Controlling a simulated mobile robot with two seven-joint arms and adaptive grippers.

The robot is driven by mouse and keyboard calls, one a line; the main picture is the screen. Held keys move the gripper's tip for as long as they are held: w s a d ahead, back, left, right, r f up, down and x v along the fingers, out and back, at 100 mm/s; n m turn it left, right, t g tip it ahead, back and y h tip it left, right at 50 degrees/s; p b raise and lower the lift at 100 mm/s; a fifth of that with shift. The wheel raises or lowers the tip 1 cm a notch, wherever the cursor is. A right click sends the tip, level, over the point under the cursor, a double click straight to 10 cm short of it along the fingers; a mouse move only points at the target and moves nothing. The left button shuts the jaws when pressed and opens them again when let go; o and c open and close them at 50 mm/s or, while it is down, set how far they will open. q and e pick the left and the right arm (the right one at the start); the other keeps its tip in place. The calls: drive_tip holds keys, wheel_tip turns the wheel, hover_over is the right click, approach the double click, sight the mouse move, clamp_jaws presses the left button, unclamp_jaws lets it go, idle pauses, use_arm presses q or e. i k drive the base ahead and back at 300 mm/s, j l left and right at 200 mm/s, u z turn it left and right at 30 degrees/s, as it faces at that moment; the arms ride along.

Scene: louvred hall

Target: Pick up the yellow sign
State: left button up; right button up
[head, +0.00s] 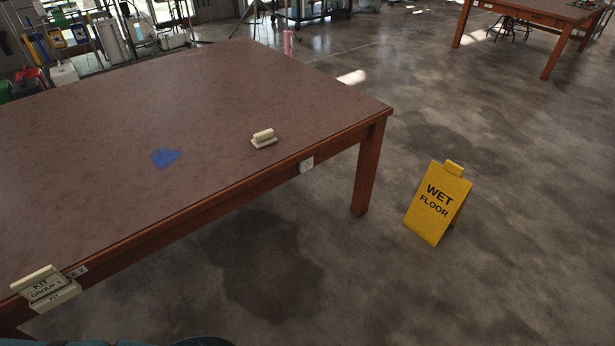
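The yellow sign (437,203) is a folding floor sign with "WET FLOOR" in black letters and a small handle at its top. It stands upright on the concrete floor, to the right of the near table's corner leg and apart from it. Nothing hides its front face. Neither of my grippers shows in the head view.
A large brown-topped table (220,110) fills the left, its leg (368,168) near the sign. On it are a cream block-like object (264,139) and a blue patch (166,157). A labelled kit box (46,289) sits at its near edge. Floor around the sign is clear.

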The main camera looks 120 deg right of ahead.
sight(439, 200)
drive_tip(key=z, duration=5)
drive_tip(key=u, duration=4.35)
drive_tip(key=k+l+u, duration=0.15)
drive_tip(key=u, duration=0.2)
drive_tip(key=k+l+u, duration=0.15)
drive_tip(key=u, duration=0.2)
drive_tip(key=k+l+u, duration=0.15)
drive_tip(key=u, duration=0.15)
drive_tip(key=k, duration=0.05)
